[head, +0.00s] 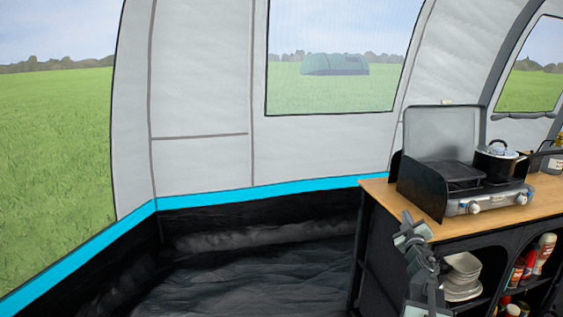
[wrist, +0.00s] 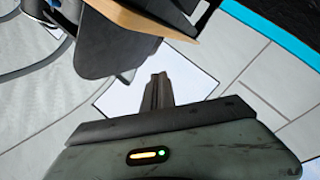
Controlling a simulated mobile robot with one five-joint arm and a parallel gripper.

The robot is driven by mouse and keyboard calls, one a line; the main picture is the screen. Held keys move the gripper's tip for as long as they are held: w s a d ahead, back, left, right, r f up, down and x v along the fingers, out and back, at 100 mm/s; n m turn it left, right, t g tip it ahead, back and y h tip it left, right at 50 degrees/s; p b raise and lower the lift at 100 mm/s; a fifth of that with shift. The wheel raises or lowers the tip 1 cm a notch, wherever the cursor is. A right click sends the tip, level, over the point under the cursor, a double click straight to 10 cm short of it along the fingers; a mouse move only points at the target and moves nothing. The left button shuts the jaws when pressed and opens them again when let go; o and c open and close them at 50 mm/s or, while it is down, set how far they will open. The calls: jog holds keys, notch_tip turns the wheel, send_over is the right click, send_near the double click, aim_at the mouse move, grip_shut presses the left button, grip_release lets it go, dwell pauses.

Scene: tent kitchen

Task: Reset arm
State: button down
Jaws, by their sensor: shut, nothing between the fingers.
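My gripper (head: 407,218) is at the front left of the kitchen unit in the head view, pointing up, with my grey arm below it. In the wrist view my gripper (wrist: 158,80) has its fingers together and empty, extending from the dark gripper body. Nothing touches the fingers in the wrist view. The wooden counter (head: 377,190) is close behind the gripper in the head view. In the wrist view the counter edge (wrist: 150,22) shows at the upper left, apart from the fingertips.
A camping stove (head: 425,190) with a black pot (head: 497,163) stands on the counter. Shelves below hold white dishes (head: 462,275) and several bottles (head: 543,253). The dark tent floor (head: 250,280) to the left is clear. A grey tent wall (head: 205,90) stands behind.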

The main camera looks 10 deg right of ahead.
jog(key=w+a+f+m+g+y, duration=0.1)
jog(key=w+a, duration=0.2)
jog(key=a, duration=0.5)
jog(key=w+a+f+m, duration=0.1)
jog(key=w+a+f, duration=0.1)
jog(key=w+a, duration=0.35)
jog(key=s+a+f+m+g+y, duration=0.1)
jog(key=a+f+g, duration=0.1)
jog(key=a+f, duration=0.35)
jog(key=s+a+f+m+g, duration=0.1)
jog(key=a+f+g, duration=0.1)
jog(key=a, duration=0.7)
jog(key=s+a+f+m+g+y, duration=0.1)
jog(key=s+a+f+g+y, duration=0.1)
jog(key=s+a+f+g, duration=0.45)
jog(key=s+a+f+n+g+y, duration=0.1)
jog(key=s+a+f+g+y, duration=0.15)
jog(key=s+a+f, duration=0.4)
jog(key=s+a+f+g+y, duration=0.1)
jog(key=s+a+f+g, duration=0.2)
jog(key=s, duration=0.6)
notch_tip(320, 180, up, 22)
jog(key=p, duration=2)
jog(key=shift+w+f+p, duration=0.2)
jog(key=shift+w+p, duration=0.2)
jog(key=shift+f, duration=0.1)
jog(key=shift+a, duration=0.15)
